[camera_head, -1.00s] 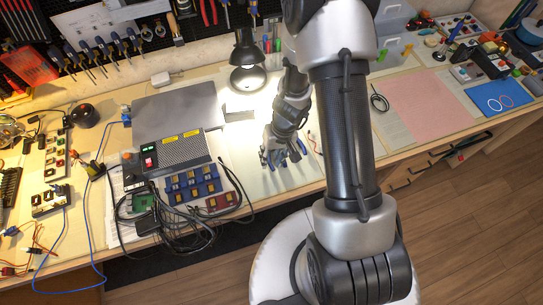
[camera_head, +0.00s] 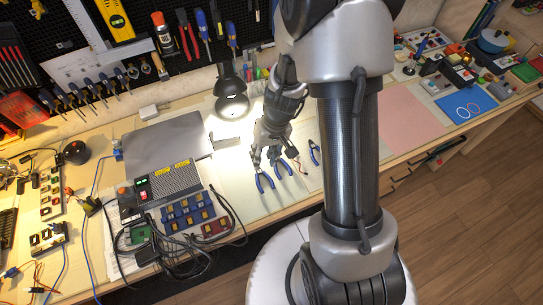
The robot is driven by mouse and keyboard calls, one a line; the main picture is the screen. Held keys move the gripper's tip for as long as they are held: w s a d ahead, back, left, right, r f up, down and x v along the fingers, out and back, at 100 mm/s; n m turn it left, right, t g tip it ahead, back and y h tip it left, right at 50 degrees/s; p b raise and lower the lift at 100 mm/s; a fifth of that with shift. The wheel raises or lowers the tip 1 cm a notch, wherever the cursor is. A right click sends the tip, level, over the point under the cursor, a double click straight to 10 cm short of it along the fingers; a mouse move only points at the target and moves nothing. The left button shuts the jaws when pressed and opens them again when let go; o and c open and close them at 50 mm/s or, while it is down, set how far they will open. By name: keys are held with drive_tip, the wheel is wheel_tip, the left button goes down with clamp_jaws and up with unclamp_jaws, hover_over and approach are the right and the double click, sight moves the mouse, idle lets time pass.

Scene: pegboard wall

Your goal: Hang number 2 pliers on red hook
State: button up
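Three pliers with blue handles lie on the lit pale mat on the bench in the head view: a left one (camera_head: 264,182), a middle one (camera_head: 284,168) and a right one (camera_head: 314,153). Any numbers on them are too small to read. My gripper (camera_head: 277,161) points down over the left and middle pliers, its fingers spread apart. It covers the upper ends of these two, and I cannot tell whether it touches them. The right pliers lie apart from it. I cannot make out a red hook on the visible part of the black pegboard (camera_head: 65,15).
A black desk lamp (camera_head: 231,97) stands just behind my gripper. Left of the mat are a grey plate (camera_head: 165,143), a device box (camera_head: 165,185) and tangled black cables (camera_head: 205,240). Red-handled pliers (camera_head: 183,40) and screwdrivers hang on the pegboard. A pink mat (camera_head: 405,122) is clear.

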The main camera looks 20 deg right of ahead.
drive_tip(key=s+a+r+t, duration=0.1)
drive_tip(key=s+r, duration=0.2)
drive_tip(key=r, duration=0.4)
drive_tip(key=s+a+r+n+t+h, duration=0.1)
drive_tip(key=s+r, duration=0.1)
drive_tip(key=r, duration=0.6)
drive_tip(key=s+a+r+t, duration=0.1)
drive_tip(key=s+a+r, duration=0.15)
drive_tip(key=r, duration=0.45)
drive_tip(key=s+d+r+t+h, duration=0.1)
drive_tip(key=s+d+r, duration=0.1)
drive_tip(key=s+r, duration=0.3)
drive_tip(key=s, duration=0.3)
drive_tip(key=shift+s+r, duration=0.15)
drive_tip(key=shift+r, duration=0.2)
drive_tip(key=shift+d, duration=0.1)
drive_tip(key=shift+c, duration=0.4)
